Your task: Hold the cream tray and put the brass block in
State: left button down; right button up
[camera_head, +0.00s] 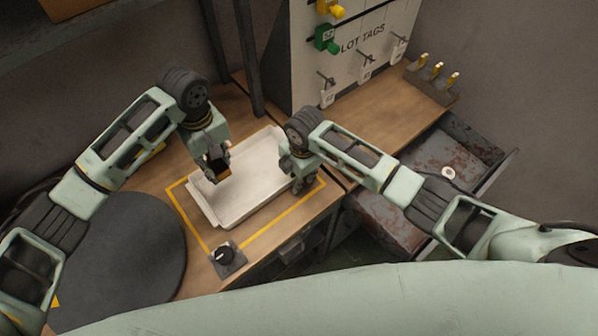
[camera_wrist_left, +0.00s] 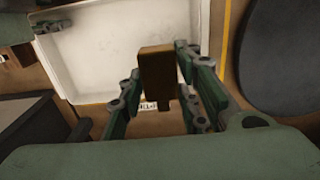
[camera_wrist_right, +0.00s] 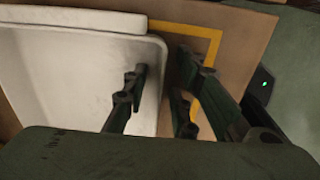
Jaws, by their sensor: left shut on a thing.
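The cream tray (camera_head: 232,205) is a shallow rectangular tray lying on the wooden worktop. My left gripper (camera_head: 217,170) is shut on the brass block (camera_head: 222,175) and holds it above the tray. In the left wrist view the brass block (camera_wrist_left: 157,72) stands between the fingers, with the tray (camera_wrist_left: 95,60) beyond it. My right gripper (camera_head: 302,184) is at the tray's right end. In the right wrist view its fingers (camera_wrist_right: 160,95) are apart, one on the inner side of the tray wall (camera_wrist_right: 158,60) and one outside it.
A yellow outline (camera_head: 205,243) is marked on the worktop around the tray. A black knob (camera_head: 225,255) sits at the front edge, and a dark round disc (camera_head: 125,255) is at left. A rusty open drawer (camera_head: 450,150) and a tag board (camera_head: 350,45) are at right.

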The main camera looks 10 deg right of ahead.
jog(key=shift+c, duration=0.3)
grip_shut()
pick_arm(q)
jog(key=f+n, duration=0.1)
jog(key=n, duration=0.1)
jog(key=f+n, duration=0.1)
jog(key=n, duration=0.1)
jog(key=shift+w+a+f, duration=0.1)
jog(key=shift+a+f, duration=0.1)
jog(key=shift+f, duration=0.15)
send_over(227, 193)
jog(key=shift+n, duration=0.3)
notch_tip(227, 193, down, 6)
jog(key=shift+r, duration=0.2)
jog(key=shift+f, duration=2.2)
